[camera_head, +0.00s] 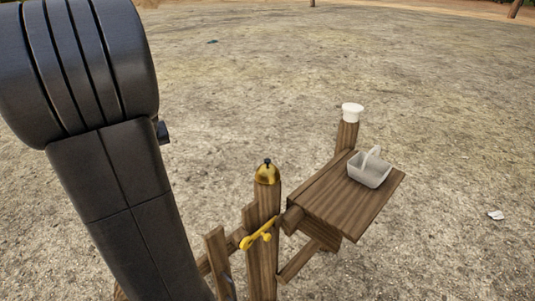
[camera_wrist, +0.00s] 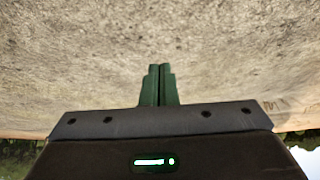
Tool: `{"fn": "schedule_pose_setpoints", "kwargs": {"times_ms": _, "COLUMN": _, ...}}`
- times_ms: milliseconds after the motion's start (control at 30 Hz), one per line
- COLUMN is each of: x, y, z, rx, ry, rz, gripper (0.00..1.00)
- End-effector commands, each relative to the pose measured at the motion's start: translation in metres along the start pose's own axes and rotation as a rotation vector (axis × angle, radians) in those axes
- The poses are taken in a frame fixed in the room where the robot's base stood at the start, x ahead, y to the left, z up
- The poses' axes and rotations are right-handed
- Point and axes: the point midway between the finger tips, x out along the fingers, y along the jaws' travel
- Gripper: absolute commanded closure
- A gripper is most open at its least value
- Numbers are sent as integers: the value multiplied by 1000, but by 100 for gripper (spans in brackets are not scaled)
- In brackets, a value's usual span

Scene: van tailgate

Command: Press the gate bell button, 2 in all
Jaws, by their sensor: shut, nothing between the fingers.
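The gate bell is a brass dome (camera_head: 267,174) on top of a wooden post (camera_head: 262,240). A small dark button (camera_head: 267,161) stands at its top. In the head view my arm fills the left side, and my gripper is out of that view. In the wrist view my gripper (camera_wrist: 158,68) shows as two dark green fingers, shut together with nothing between them. Only bare ground shows beyond the fingers. The bell is not in the wrist view, so I cannot tell the exact distance from the fingers to it.
A yellow latch handle (camera_head: 258,236) sticks out from the post below the bell. To the right is a wooden shelf (camera_head: 325,205) with a light grey basket (camera_head: 368,172). A white-capped post (camera_head: 352,112) stands behind it. Open gravel surrounds them.

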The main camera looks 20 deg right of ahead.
Motion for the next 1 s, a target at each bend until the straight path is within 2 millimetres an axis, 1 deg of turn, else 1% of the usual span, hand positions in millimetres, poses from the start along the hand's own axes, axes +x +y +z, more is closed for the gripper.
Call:
{"fn": "schedule_pose_setpoints", "kwargs": {"times_ms": 33, "x": -6, "y": -40, "z": -5, "rx": -21, "ry": 0, "rz": -75, "gripper": 100}}
{"fn": "schedule_pose_setpoints", "kwargs": {"times_ms": 67, "x": -7, "y": -61, "z": -6, "rx": -30, "ry": -1, "rz": -117, "gripper": 100}}
{"fn": "schedule_pose_setpoints", "kwargs": {"times_ms": 100, "x": -10, "y": -89, "z": -5, "rx": -40, "ry": -4, "rz": -173, "gripper": 100}}
{"fn": "schedule_pose_setpoints", "kwargs": {"times_ms": 167, "x": -16, "y": -131, "z": -2, "rx": -55, "ry": -11, "rz": -257, "gripper": 100}}
{"fn": "schedule_pose_setpoints", "kwargs": {"times_ms": 200, "x": -22, "y": -159, "z": 1, "rx": -65, "ry": -16, "rz": -313, "gripper": 100}}
{"fn": "schedule_pose_setpoints", "kwargs": {"times_ms": 267, "x": -32, "y": -199, "z": 6, "rx": -80, "ry": -25, "rz": -393, "gripper": 100}}
{"fn": "schedule_pose_setpoints", "kwargs": {"times_ms": 300, "x": -39, "y": -224, "z": 11, "rx": -90, "ry": -32, "rz": -445, "gripper": 100}}
{"fn": "schedule_pose_setpoints", "kwargs": {"times_ms": 367, "x": -50, "y": -258, "z": 18, "rx": -102, "ry": -43, "rz": -515, "gripper": 100}}
{"fn": "schedule_pose_setpoints", "kwargs": {"times_ms": 400, "x": -58, "y": -278, "z": 24, "rx": -108, "ry": -51, "rz": -558, "gripper": 100}}
{"fn": "schedule_pose_setpoints", "kwargs": {"times_ms": 500, "x": -75, "y": -318, "z": 36, "rx": -122, "ry": -67, "rz": -644, "gripper": 100}}
{"fn": "schedule_pose_setpoints", "kwargs": {"times_ms": 600, "x": -87, "y": -343, "z": 45, "rx": -129, "ry": -79, "rz": -701, "gripper": 100}}
{"fn": "schedule_pose_setpoints", "kwargs": {"times_ms": 700, "x": -94, "y": -356, "z": 50, "rx": -132, "ry": -86, "rz": -731, "gripper": 100}}
{"fn": "schedule_pose_setpoints", "kwargs": {"times_ms": 800, "x": -96, "y": -360, "z": 52, "rx": -131, "ry": -88, "rz": -741, "gripper": 100}}
{"fn": "schedule_pose_setpoints", "kwargs": {"times_ms": 1000, "x": -95, "y": -360, "z": 52, "rx": -130, "ry": -87, "rz": -740, "gripper": 100}}
